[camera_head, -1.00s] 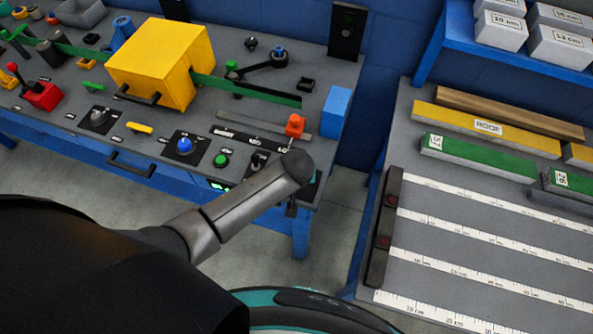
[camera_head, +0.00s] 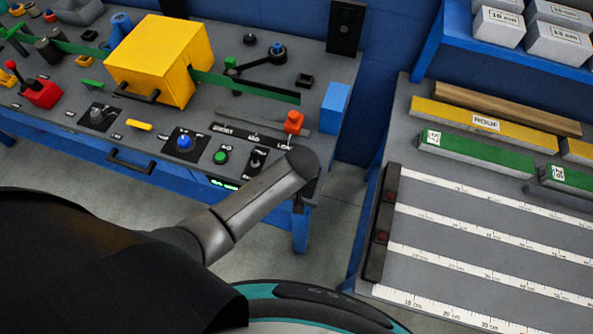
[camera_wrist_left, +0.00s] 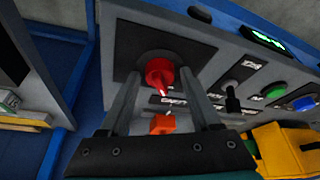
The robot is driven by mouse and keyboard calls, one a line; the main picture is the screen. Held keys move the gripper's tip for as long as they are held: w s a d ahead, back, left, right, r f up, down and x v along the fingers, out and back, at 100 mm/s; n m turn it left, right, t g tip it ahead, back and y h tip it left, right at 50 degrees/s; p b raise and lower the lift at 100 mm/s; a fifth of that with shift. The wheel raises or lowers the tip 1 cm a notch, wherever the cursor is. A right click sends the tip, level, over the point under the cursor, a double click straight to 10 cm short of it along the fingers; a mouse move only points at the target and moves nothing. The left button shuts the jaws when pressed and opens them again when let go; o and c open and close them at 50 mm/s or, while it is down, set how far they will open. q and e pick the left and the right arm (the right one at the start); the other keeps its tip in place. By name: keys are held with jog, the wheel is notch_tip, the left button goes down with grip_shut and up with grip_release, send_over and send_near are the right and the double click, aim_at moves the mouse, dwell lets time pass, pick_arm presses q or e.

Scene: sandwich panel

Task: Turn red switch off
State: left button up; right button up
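The red switch (camera_wrist_left: 160,74) shows in the left wrist view as a round red knob with a pale pointer mark, on a black plate on the grey panel. My left gripper (camera_wrist_left: 158,80) is open, with one finger on each side of the red switch. I cannot tell whether the fingers touch it. In the head view my left arm ends over the panel's right front corner and hides the red switch and the gripper. My right gripper is in neither current view.
An orange block (camera_head: 293,121) stands close by; it also shows between the fingers (camera_wrist_left: 163,124). A black toggle (camera_wrist_left: 231,97), a green button (camera_head: 221,157) and a blue knob (camera_head: 184,143) line the panel. A yellow box (camera_head: 150,62) stands behind. A measuring table (camera_head: 450,215) is at right.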

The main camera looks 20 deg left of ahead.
pick_arm(q)
jog(key=shift+o, duration=0.7)
jog(key=shift+s+d+r, duration=0.1)
jog(key=shift+s+r, duration=0.05)
jog(key=shift+r, duration=0.35)
jog(key=p+v, duration=0.3)
jog(key=v, duration=1.1)
jog(key=shift+r, duration=0.1)
